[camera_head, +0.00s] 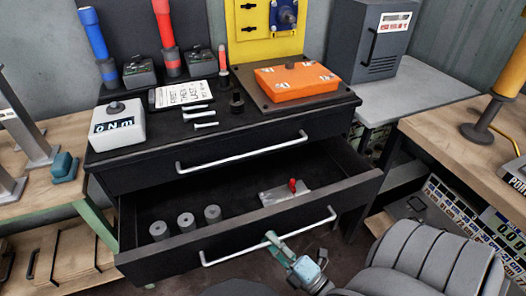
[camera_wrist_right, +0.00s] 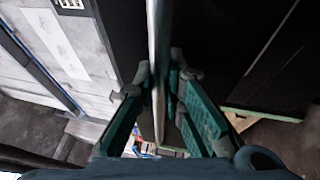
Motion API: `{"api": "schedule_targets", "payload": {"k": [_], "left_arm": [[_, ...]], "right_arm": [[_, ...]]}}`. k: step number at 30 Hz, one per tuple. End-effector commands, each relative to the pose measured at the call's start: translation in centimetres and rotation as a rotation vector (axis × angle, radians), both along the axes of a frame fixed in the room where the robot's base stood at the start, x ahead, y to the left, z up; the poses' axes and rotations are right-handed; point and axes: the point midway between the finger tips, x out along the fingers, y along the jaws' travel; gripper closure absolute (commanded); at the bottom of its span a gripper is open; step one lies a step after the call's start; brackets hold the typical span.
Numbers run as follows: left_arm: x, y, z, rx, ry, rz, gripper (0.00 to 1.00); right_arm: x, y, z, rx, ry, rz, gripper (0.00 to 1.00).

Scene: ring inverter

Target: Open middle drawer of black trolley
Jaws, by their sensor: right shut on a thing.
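The black trolley (camera_head: 140,180) stands in the middle of the head view. Its upper drawer, with a silver bar handle (camera_head: 240,153), is shut. The drawer below it (camera_head: 150,266) is pulled well out and its inside shows. My right gripper (camera_head: 271,238) is at this open drawer's silver handle (camera_head: 232,251), right of the handle's middle. In the right wrist view the handle bar (camera_wrist_right: 157,45) runs between the green fingers (camera_wrist_right: 160,85), which are closed on it. My left gripper is not in view. Anything lower on the trolley is hidden by the open drawer.
Several grey cylinders (camera_head: 186,222) and a metal plate with a red knob (camera_head: 285,194) lie in the open drawer. A grey padded chair (camera_head: 430,260) stands close on the right. Wooden benches (camera_head: 455,140) flank the trolley. Tools and an orange box (camera_head: 297,82) sit on top.

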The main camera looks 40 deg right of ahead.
Motion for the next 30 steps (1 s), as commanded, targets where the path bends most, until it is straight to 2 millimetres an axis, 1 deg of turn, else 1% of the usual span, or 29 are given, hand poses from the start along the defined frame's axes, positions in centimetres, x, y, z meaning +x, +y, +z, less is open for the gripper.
{"api": "schedule_targets", "payload": {"k": [1, 3, 6, 9, 14, 22, 23, 24, 25, 30], "left_arm": [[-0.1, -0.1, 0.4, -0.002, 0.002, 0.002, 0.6], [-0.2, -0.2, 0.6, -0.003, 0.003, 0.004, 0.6], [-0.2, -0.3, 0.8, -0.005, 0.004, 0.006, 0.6], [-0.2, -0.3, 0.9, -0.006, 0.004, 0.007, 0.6], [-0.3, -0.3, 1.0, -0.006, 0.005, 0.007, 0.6], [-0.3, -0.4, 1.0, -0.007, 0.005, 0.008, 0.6], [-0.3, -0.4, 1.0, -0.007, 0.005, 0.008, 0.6], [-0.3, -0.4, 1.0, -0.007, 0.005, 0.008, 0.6], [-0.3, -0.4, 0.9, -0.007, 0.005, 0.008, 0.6], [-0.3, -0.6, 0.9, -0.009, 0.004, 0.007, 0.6]], "right_arm": [[-1.1, 0.4, 0.1, 0.003, 0.003, -0.002, 1.0], [-2.4, 0.8, 0.1, 0.003, 0.002, -0.002, 1.0], [-3.7, 1.3, 0.1, 0.002, 0.0, -0.001, 1.0], [-4.6, 1.6, 0.0, 0.002, -0.002, -0.001, 1.0], [-5.1, 1.8, 0.0, 0.003, -0.003, 0.0, 1.0], [-5.1, 1.9, 0.0, 0.003, -0.003, 0.002, 1.0], [-5.1, 1.9, 0.0, 0.003, -0.003, 0.002, 0.88], [-5.1, 1.9, 0.0, 0.003, -0.003, 0.003, 0.82], [-5.1, 1.9, 0.0, 0.003, -0.003, 0.003, 0.8], [-5.0, 1.9, 0.0, 0.002, -0.003, 0.004, 0.8]]}}
